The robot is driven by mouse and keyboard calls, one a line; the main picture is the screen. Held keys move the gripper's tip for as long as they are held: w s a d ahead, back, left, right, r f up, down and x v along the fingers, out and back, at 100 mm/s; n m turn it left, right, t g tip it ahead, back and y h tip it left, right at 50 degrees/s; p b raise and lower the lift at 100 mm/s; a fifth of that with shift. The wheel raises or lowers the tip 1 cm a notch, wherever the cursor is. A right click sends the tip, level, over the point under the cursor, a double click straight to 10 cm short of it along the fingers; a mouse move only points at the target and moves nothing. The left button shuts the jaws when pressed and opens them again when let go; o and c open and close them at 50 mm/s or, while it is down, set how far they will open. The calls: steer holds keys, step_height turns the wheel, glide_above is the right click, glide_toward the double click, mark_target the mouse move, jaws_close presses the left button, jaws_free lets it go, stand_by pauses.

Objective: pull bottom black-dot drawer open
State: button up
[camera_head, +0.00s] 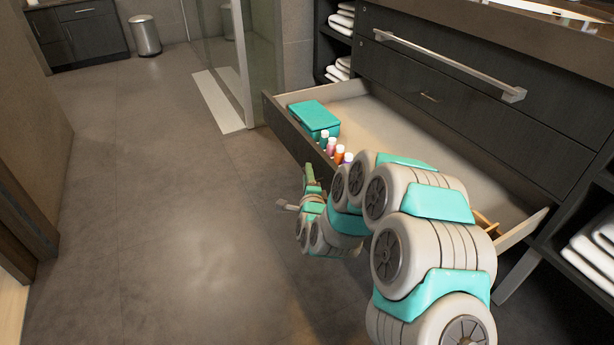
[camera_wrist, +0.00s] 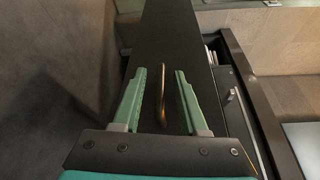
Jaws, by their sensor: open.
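A dark drawer (camera_head: 284,123) with a pale inside stands pulled far out of the vanity in the head view. It is the lowest drawer I can see, and I cannot make out a black dot on it. My gripper (camera_head: 297,192) is outside its front, and my arm hides much of that front. In the wrist view my gripper (camera_wrist: 160,72) is open, with a brass-coloured handle (camera_wrist: 163,97) on the dark front (camera_wrist: 172,35) showing between its fingers. I cannot tell whether the fingers touch the handle.
The open drawer holds a teal box (camera_head: 315,117) and several small bottles (camera_head: 331,146). Closed drawers are above it, one with a long bar handle (camera_head: 440,62). Towels (camera_head: 593,250) lie on a shelf at right. A bin (camera_head: 145,36) stands far back. Floor at left is clear.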

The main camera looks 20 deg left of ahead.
steer(key=v, duration=0.7)
steer(key=shift+s, duration=0.3)
steer(key=shift+d, duration=0.15)
steer(key=s+d+r+n+g+h+p, duration=0.2)
steer(key=s+d+r+n+g, duration=0.3)
steer(key=s+d, duration=0.4)
steer(key=s+d+r+n+g+h+p, duration=0.1)
steer(key=s+d+r+n+g, duration=0.3)
steer(key=s+d+n+g, duration=0.45)
steer(key=s+d+r+n+g+h+p, duration=0.1)
steer(key=s+d+r+g, duration=0.1)
steer(key=s+d, duration=0.6)
steer(key=s+d+r+n+g+h, duration=0.1)
steer(key=s+d+r+g+h, duration=0.1)
steer(key=s+d+r, duration=0.3)
steer(key=s+d, duration=0.4)
steer(key=s, duration=0.6)
steer(key=shift+s+p, duration=0.35)
